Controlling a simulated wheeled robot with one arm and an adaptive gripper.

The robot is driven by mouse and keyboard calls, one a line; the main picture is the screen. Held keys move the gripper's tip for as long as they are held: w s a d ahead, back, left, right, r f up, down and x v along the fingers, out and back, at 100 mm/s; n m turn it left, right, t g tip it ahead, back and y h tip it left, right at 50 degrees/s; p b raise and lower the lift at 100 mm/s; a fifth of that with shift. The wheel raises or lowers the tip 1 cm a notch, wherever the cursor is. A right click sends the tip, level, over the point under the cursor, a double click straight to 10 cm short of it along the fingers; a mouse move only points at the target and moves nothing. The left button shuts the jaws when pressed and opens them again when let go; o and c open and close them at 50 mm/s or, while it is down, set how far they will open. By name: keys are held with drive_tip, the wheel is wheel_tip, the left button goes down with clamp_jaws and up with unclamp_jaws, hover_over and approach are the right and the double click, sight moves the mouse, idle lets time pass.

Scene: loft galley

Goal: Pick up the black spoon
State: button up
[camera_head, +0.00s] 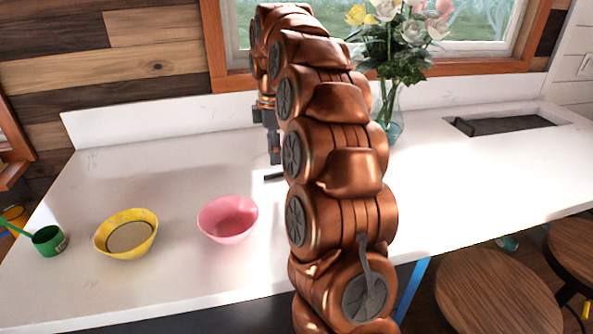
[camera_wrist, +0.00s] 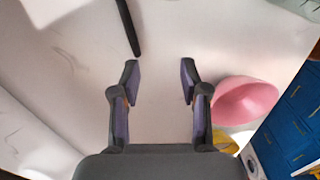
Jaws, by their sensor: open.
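The black spoon shows in the wrist view as a thin dark handle (camera_wrist: 130,28) lying on the white counter, ahead of the left fingertip; its far end is cut off by the top edge. In the head view only a short dark piece of it (camera_head: 273,178) shows, the rest hidden behind my arm. My gripper (camera_wrist: 159,76) is open and empty, its two fingers apart over bare counter. In the head view my gripper (camera_head: 274,158) points down just above the counter near the spoon, partly hidden by my arm.
A pink bowl (camera_head: 228,220) stands left of my arm, with a yellow bowl (camera_head: 126,234) and a green cup (camera_head: 48,241) further left. Wooden stools (camera_head: 495,290) stand in front.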

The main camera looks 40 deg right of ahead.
drive_tip(key=shift+n, duration=0.7)
drive_tip(key=d, duration=0.2)
drive_tip(key=w+d, duration=0.1)
drive_tip(key=d, duration=0.1)
drive_tip(key=w+d, duration=0.1)
drive_tip(key=d, duration=0.1)
drive_tip(key=shift+w+d+f, duration=0.15)
drive_tip(key=shift+w+f, duration=0.1)
drive_tip(key=shift+f, duration=0.15)
drive_tip(key=shift+f+p, duration=0.4)
drive_tip(key=shift+f, duration=0.85)
drive_tip(key=shift+s+f+p, duration=0.2)
drive_tip(key=shift+f+p, duration=0.35)
drive_tip(key=shift+f, duration=0.5)
drive_tip(key=shift+s+f+p, duration=0.15)
drive_tip(key=shift+f+p, duration=0.4)
drive_tip(key=shift+f, duration=0.45)
drive_tip(key=shift+w+f, duration=0.1)
drive_tip(key=shift+f, duration=0.45)
clamp_jaws()
